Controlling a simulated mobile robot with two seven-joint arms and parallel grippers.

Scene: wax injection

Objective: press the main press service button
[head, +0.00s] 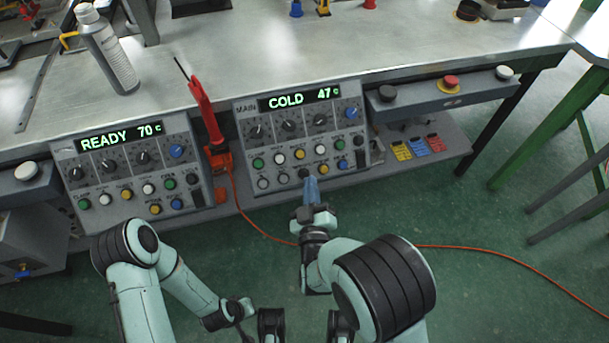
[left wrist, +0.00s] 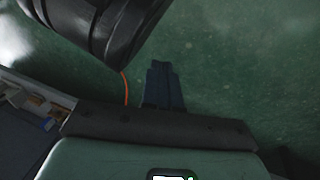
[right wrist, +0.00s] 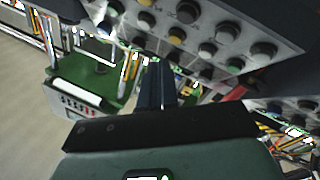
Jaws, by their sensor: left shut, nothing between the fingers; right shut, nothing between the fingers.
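The main press panel (head: 247,118) is a grey sloped box marked MAIN, its display reading COLD 47 c. Contact cannot be told. In the right wrist view the shut fingers (right wrist: 158,85) point toward the panel. My left gripper (left wrist: 163,85) is shut and empty over the green floor.
A second panel (head: 112,158) reading READY 70 c stands to the left. A red-handled tool (head: 205,108) stands between the panels. A workbench (head: 235,55) lies behind, with a bottle (head: 108,52) on it. An orange cable (head: 470,250) crosses the floor.

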